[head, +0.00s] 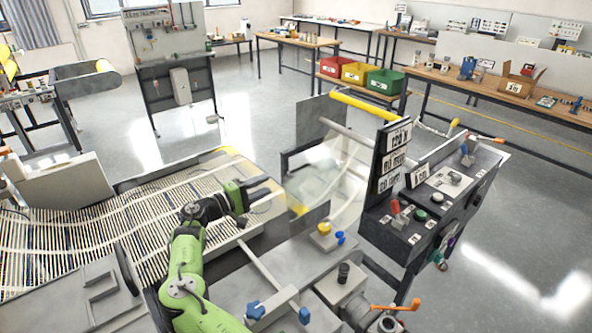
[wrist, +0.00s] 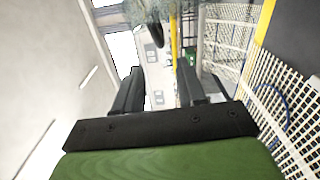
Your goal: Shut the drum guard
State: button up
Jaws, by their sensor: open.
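A clear curved panel, which looks like the drum guard (head: 318,186), stands over the rollers in the middle of the head view. A yellow bar (head: 368,105) runs above it, up and to the right. Whether the bar belongs to the guard I cannot tell for sure. My gripper (head: 270,194) is left of the clear panel, above the striped mesh bed, and looks apart from the panel. In the wrist view my gripper (wrist: 160,88) shows two dark fingers spread apart with nothing between them. A yellow post or bar (wrist: 174,40) shows beyond the fingers.
The mesh bed (head: 95,228) lies below and left of my arm. A control box (head: 425,210) with buttons and label plates stands right of the panel. Blue knobs and an orange-handled crank (head: 396,305) are at the front. Open floor (head: 500,250) lies to the right.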

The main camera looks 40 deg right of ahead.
aim_at(298, 168)
jog(key=d, duration=0.4)
jog(key=s+d, duration=0.1)
jog(key=d, duration=0.8)
jog(key=shift+s+d, duration=0.35)
jog(key=shift+d, duration=0.05)
jog(key=shift+f, duration=0.1)
grip_shut()
